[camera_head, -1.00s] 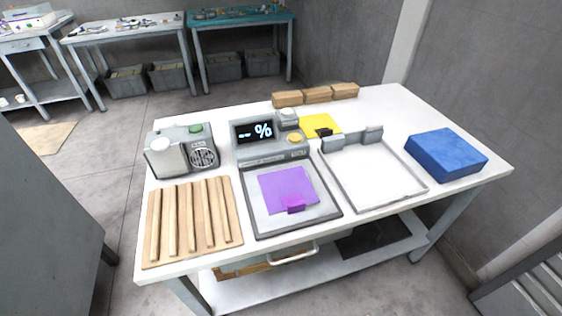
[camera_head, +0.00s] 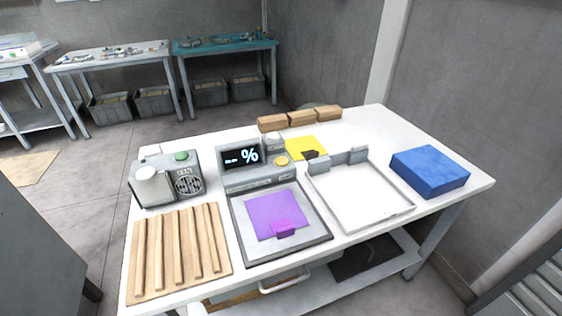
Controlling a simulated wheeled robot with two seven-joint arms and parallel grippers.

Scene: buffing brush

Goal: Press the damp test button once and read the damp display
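The damp display (camera_head: 242,156) is a dark screen on a grey device at the back middle of the table. It reads "-- %", dashes with no number. A yellow round button (camera_head: 282,161) sits on the same device, right of the screen. A purple sheet with a small purple block (camera_head: 275,213) lies on the device's grey plate (camera_head: 305,243). A grey machine (camera_head: 168,180) at the left has a green button (camera_head: 182,156) and a white round knob. I cannot tell from labels which button is the damp test. Neither gripper is in view.
A slatted wooden rack (camera_head: 178,250) lies front left on the white table (camera_head: 375,120). A white tray (camera_head: 360,198) and a blue block (camera_head: 429,170) are at the right. A yellow sheet (camera_head: 305,144) and wooden brushes or blocks (camera_head: 300,117) are at the back.

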